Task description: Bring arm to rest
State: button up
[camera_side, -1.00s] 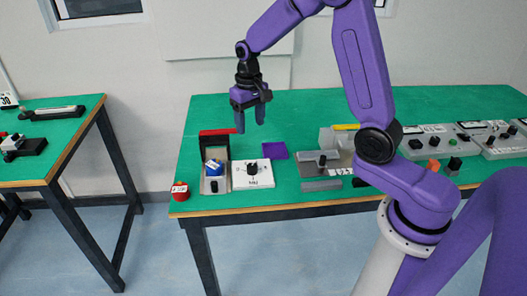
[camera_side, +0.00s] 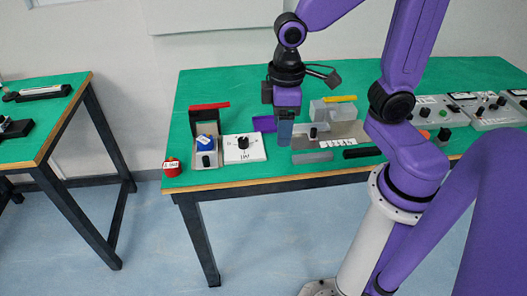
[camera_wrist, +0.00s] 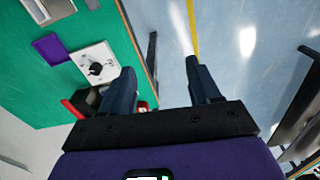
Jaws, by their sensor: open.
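My gripper (camera_side: 285,131) hangs above the green table (camera_side: 225,85), in front of a purple square and the grey conveyor unit. In the wrist view my gripper (camera_wrist: 160,85) has its two dark fingers spread apart, with nothing between them. Its fingers point toward the table edge and the floor in that view. My purple arm reaches over the table from the right. A blue block (camera_side: 205,143) sits in the grey box-like unit with the red bar at the left.
A white dial panel (camera_side: 244,148) lies beside the left unit. A red object (camera_side: 172,167) stands at the table's left corner. A conveyor unit with a yellow bar (camera_side: 339,99) and grey control boxes (camera_side: 497,112) stand to the right. Another green table (camera_side: 45,120) is at left.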

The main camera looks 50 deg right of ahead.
jog(key=s+d+n, duration=0.2)
jog(key=s+n, duration=0.2)
jog(key=s, duration=0.7)
jog(key=shift+n, duration=0.3)
